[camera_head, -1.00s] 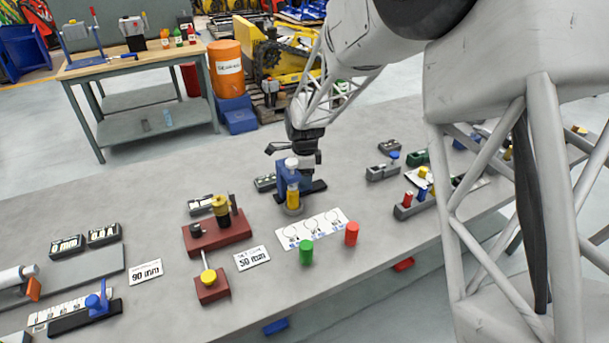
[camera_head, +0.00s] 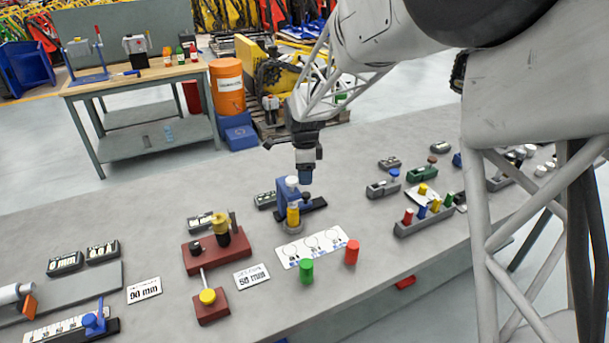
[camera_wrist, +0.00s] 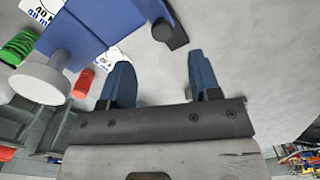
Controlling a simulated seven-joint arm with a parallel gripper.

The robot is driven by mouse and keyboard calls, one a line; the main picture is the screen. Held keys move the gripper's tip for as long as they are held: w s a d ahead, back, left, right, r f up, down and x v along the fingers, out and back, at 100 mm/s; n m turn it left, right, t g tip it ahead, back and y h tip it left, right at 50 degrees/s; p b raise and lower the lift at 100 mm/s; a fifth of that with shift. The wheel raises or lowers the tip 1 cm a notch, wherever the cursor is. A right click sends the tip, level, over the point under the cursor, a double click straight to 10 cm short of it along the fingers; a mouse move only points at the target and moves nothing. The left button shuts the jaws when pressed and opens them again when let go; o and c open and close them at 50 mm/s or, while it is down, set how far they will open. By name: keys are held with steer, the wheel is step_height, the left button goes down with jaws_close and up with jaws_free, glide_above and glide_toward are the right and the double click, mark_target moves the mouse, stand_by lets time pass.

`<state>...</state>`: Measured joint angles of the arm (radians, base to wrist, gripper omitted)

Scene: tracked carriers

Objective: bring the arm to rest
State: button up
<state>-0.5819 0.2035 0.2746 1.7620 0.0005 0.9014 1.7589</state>
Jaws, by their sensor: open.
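My gripper (camera_head: 305,176) hangs above and just behind the blue carrier fixture (camera_head: 284,204) on the grey bench (camera_head: 345,203). In the wrist view my gripper (camera_wrist: 157,78) shows two blue fingers spread apart with nothing between them. The blue fixture (camera_wrist: 107,25) with its white knob (camera_wrist: 40,84) lies beyond the fingers, to the upper left. In the head view a yellow cylinder (camera_head: 293,215) stands in the fixture under a white knob (camera_head: 292,181). Whether the gripper touches the fixture is hard to tell, but a gap appears between them.
A green cylinder (camera_head: 306,271) and a red cylinder (camera_head: 351,251) stand by a white marked card (camera_head: 311,246). Dark red blocks (camera_head: 217,252) sit to the left. A grey rack of coloured pegs (camera_head: 424,217) is on the right. The air above the bench is free.

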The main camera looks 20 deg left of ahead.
steer(key=shift+d, duration=0.1)
stand_by(0.3)
steer(key=s+d+r+n, duration=0.2)
steer(key=s+d+r, duration=0.25)
steer(key=d, duration=0.45)
steer(key=s+d+r+n+t, duration=0.15)
steer(key=s+d+r, duration=0.3)
steer(key=d, duration=0.45)
steer(key=s+d+r+n, duration=0.3)
steer(key=s+d+r, duration=0.15)
steer(key=d, duration=0.45)
steer(key=s+d+n, duration=0.3)
steer(key=s+d, duration=0.5)
steer(key=s, duration=0.3)
steer(key=s+d+n+t, duration=0.1)
steer(key=s+d+n, duration=0.3)
steer(key=s+d, duration=0.4)
steer(key=s, duration=0.3)
steer(key=shift+s+d, duration=0.25)
steer(key=shift+s, duration=0.1)
